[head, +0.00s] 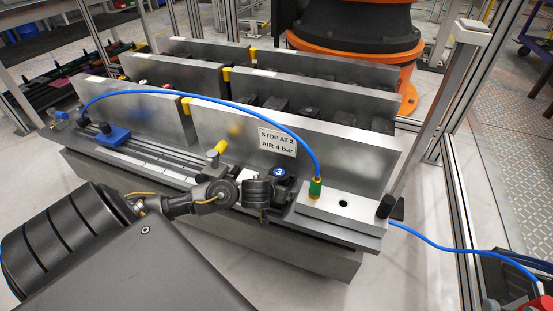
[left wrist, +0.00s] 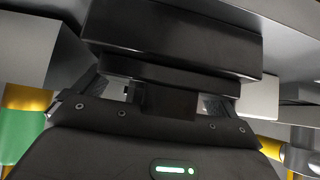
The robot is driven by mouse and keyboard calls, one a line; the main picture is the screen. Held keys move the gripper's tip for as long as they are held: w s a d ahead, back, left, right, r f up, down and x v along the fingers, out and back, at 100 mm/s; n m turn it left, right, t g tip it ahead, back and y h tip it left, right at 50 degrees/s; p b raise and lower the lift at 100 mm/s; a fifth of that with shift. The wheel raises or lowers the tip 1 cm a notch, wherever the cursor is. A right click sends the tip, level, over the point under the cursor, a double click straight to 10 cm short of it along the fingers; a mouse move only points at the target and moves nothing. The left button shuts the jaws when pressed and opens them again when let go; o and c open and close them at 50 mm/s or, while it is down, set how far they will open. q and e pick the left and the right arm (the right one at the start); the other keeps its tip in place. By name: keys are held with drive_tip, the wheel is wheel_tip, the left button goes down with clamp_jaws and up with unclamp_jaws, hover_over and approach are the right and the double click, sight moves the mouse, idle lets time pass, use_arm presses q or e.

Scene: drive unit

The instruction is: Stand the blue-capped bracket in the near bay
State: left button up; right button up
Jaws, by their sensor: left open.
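I cannot pick out the blue-capped bracket for certain. Dark blocky parts (head: 270,103) stand in the channels between the upright metal plates, partly hidden by them. A blue block with a black knob (head: 113,137) sits on the rail at the left of the front ledge. My left gripper (head: 264,208) is low over the front ledge, beside a round blue disc marked 3 (head: 279,172). In the left wrist view a black block (left wrist: 172,42) fills the space just ahead of the open gripper (left wrist: 165,98). Whether they touch is unclear. My right gripper is not in view.
The front plate carries a sign (head: 277,142) reading STOP AT 2, AIR 4 bar. A blue hose arches over the fixture to a green fitting (head: 315,187) right of my gripper. A metal frame post (head: 445,105) rises at the right.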

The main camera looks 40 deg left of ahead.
use_arm(q)
drive_tip(key=c, duration=1.6)
drive_tip(key=shift+r, duration=0.15)
drive_tip(key=shift+c, duration=0.4)
